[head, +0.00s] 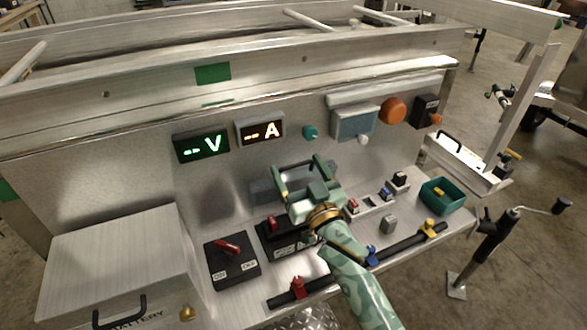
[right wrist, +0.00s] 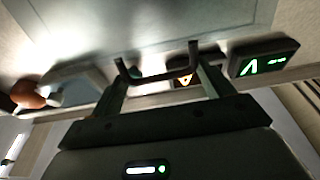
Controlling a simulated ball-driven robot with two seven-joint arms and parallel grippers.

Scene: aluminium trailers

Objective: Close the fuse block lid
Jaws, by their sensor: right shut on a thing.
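The fuse block (head: 283,243) is a dark box with a red part and pale labels on the bench, partly hidden behind my right gripper. Its lid (head: 264,190) appears as a grey, see-through panel standing up behind the block, partly covered by the gripper. My right gripper (head: 301,166) is at the lid, above the block, with its fingers well apart. My left gripper is not in view.
A black switch box (head: 232,262) with a red lever stands left of the block, beside a metal battery box (head: 120,250). Volt (head: 201,145) and amp (head: 260,130) displays are on the back panel. A green bin (head: 442,196) stands right. A dark rail (head: 385,249) runs along the front.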

